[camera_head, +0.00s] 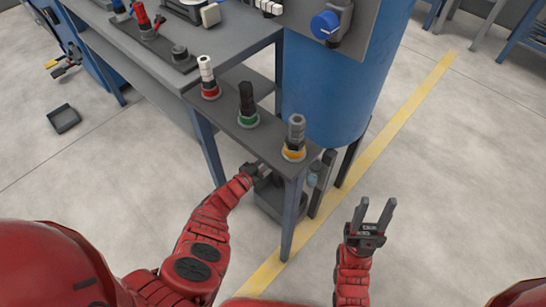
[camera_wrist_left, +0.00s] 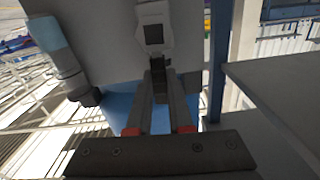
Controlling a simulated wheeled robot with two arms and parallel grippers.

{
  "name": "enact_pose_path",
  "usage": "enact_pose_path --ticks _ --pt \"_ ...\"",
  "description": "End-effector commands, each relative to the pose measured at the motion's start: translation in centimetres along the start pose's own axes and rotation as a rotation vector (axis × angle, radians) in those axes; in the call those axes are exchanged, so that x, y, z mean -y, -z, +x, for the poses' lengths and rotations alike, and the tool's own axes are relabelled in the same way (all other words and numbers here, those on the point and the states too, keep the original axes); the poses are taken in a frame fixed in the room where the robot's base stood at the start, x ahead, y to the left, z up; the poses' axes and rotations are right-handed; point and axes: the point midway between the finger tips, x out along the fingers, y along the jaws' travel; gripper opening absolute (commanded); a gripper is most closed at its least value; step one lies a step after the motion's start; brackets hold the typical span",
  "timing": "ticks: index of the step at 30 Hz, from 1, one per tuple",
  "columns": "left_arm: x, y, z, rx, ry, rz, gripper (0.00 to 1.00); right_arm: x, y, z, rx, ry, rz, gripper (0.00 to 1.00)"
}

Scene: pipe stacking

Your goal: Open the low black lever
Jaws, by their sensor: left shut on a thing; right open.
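My left arm reaches in under the small shelf at the table's front corner, and its gripper (camera_head: 258,170) is partly hidden there. In the left wrist view the two fingers of my left gripper (camera_wrist_left: 160,80) close on a small dark piece, which looks like the black lever (camera_wrist_left: 159,65). It sits just below a pale block with a dark square face (camera_wrist_left: 153,30). How far the lever is turned cannot be told. My right gripper (camera_head: 376,212) is open and empty, to the right of the shelf's front leg.
Three knobs stand on the shelf: white-and-red (camera_head: 207,78), black-and-green (camera_head: 247,104) and grey-and-yellow (camera_head: 294,138). A dark bin (camera_head: 268,200) sits below. A blue tank (camera_head: 345,85) with a blue knob (camera_head: 325,25) stands behind.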

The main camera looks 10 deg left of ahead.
Motion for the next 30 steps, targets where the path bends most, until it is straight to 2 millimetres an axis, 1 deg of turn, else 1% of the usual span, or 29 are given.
enact_pose_path --ticks 10,26,27,29,30 --pt "0.46 -0.14 -0.05 0.003 0.001 -0.076 0.0 0.01 -0.01 -0.08 0.0 0.0 0.0 0.46" --pt "0.51 -0.17 -0.02 0.004 0.001 -0.091 0.0 0.0 -0.01 -0.08 0.0 0.0 0.0 0.46" --pt "0.51 -0.17 -0.02 0.005 0.001 -0.091 0.22 0.01 -0.01 -0.08 0.0 0.0 0.0 0.46" --pt "0.52 -0.18 -0.03 0.004 0.001 -0.091 0.33 0.01 -0.01 -0.09 0.0 0.0 0.0 0.46" --pt "0.52 -0.16 -0.02 0.004 0.001 -0.09 0.4 0.0 -0.01 -0.08 0.0 0.0 0.0 0.46"
